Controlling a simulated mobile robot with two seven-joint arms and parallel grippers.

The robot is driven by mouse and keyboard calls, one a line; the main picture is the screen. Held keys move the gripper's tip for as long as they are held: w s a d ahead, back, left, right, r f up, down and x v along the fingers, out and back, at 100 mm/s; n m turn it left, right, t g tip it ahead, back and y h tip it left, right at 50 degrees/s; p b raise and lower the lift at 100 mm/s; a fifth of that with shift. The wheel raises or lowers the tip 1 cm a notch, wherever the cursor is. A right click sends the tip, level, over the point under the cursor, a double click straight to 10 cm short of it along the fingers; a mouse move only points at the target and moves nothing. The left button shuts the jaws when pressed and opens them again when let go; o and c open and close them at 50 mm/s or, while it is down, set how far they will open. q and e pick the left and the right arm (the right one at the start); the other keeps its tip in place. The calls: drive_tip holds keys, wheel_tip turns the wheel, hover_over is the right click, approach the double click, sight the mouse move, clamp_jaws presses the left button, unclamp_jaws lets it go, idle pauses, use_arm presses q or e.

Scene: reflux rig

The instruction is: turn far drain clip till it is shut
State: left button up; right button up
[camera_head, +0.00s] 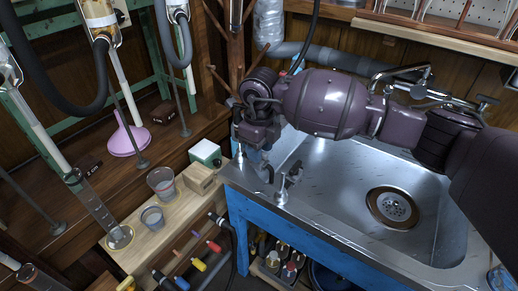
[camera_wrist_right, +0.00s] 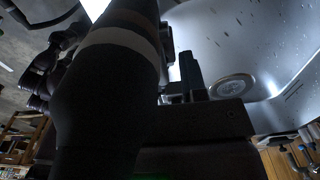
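Small metal fittings stand on the sink's left rim. The nearer one (camera_head: 283,188) is in plain view, with a short upright stem. A farther one (camera_head: 239,152) is partly covered by my right gripper. They may be the drain clips, but I cannot make out a clip or whether it is shut. My right gripper (camera_head: 264,168) points down over the rim between these fittings. In the right wrist view its dark fingers (camera_wrist_right: 184,72) show against the sink. I cannot tell whether they are apart or touch anything. My left gripper is not in view.
The steel sink (camera_head: 335,205) has a round drain (camera_head: 395,208), also in the right wrist view (camera_wrist_right: 232,86). A faucet (camera_head: 405,78) stands behind my right arm. Beakers (camera_head: 161,182), a wooden block (camera_head: 200,178) and a white-green box (camera_head: 205,154) stand on the left shelf. A pink funnel (camera_head: 125,138) is behind.

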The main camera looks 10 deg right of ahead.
idle(0.3)
drive_tip(key=shift+f, duration=0.1)
clamp_jaws()
